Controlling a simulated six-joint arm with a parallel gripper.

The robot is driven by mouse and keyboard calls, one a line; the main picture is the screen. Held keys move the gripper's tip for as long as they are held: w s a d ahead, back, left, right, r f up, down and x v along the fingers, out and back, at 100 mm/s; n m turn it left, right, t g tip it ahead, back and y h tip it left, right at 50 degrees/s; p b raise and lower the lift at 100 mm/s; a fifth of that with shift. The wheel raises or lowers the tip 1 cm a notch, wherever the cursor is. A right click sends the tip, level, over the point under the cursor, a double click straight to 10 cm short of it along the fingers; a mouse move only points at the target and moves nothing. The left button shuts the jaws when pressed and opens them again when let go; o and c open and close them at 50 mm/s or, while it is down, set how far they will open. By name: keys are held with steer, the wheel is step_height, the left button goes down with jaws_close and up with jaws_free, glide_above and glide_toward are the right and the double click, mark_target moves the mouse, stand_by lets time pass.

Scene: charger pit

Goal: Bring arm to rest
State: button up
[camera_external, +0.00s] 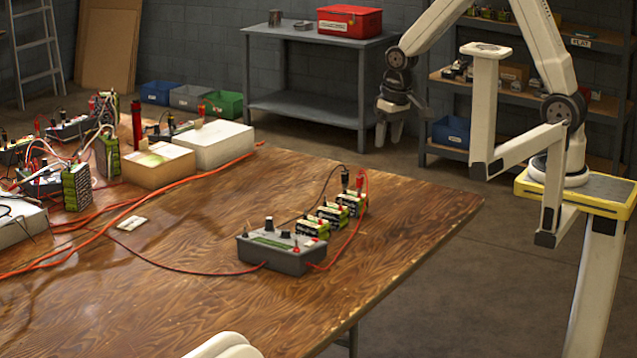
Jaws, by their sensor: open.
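My gripper (388,132) hangs from the arm at the upper middle right, fingers pointing down. It is open and holds nothing. It is raised and apart from the wooden table (400,212), and appears beyond the table's back right edge in the picture. A grey charger box (283,250) with knobs sits near the table's right front. A row of green and black battery packs (333,213) stands behind it, with red and black leads running between them and the box.
White boxes (215,145) and a cluster of wired devices (75,180) fill the table's left side. Red cables (75,238) cross the wood. A grey bench (310,100) with a red toolbox (349,21) and a shelf rack (500,85) stand behind. The table's front middle is largely clear.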

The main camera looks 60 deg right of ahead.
steer(key=s+d+n+t, duration=0.1)
steer(key=s+n, duration=0.1)
steer(key=s, duration=0.9)
steer(key=shift+s+d, duration=0.25)
steer(key=shift+s, duration=0.15)
